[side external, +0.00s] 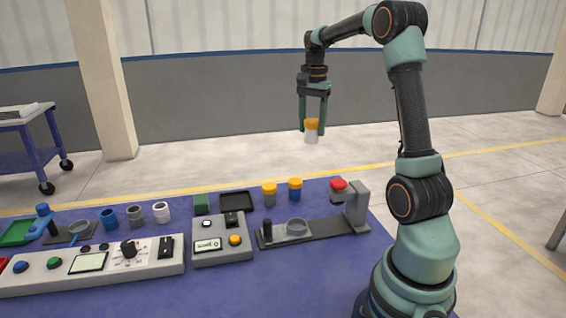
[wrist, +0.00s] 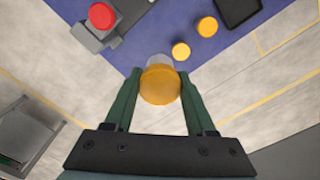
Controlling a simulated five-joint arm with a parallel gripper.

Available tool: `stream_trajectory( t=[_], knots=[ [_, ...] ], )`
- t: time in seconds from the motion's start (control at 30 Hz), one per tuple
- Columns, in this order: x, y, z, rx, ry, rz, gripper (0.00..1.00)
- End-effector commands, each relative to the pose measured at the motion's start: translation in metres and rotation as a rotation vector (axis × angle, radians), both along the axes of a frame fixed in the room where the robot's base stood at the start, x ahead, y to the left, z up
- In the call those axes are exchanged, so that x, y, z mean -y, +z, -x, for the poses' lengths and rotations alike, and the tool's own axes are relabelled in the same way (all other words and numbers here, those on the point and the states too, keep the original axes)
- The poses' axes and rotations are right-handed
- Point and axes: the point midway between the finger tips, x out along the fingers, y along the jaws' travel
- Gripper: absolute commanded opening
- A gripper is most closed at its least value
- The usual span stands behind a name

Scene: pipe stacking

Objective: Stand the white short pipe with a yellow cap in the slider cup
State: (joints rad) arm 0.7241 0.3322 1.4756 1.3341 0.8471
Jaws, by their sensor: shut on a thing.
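The white short pipe (side external: 311,138) with a yellow cap (side external: 312,124) hangs upright, high above the far edge of the table. My gripper (side external: 313,122) is shut on it near the cap. In the wrist view the yellow cap (wrist: 160,84) sits between the fingertips of my gripper (wrist: 160,88), and a bit of the white body shows beyond it.
Two yellow-capped pipes, one grey (side external: 269,193) and one blue (side external: 295,188), stand behind the rail. A red button (side external: 338,184) and a grey upright block (side external: 357,207) are at the rail's right end.

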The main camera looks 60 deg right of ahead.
Motion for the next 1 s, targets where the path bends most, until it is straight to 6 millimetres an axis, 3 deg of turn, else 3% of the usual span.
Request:
stream_trajectory(
  t=[0.03, 0.2, 0.4, 0.67, 1.0],
  knots=[
    [-0.02, 0.005, 0.0, 0.002, 0.008, 0.002, 0.01],
    [-0.076, 0.008, 0.009, 0.003, 0.007, 0.002, 0.01],
    [-0.118, 0.006, 0.023, 0.003, 0.003, 0.001, 0.01],
    [-0.134, -0.009, 0.031, -0.002, 0.001, -0.001, 0.01],
    [-0.135, -0.089, 0.032, -0.007, 0.0, -0.004, 0.01]
  ],
)
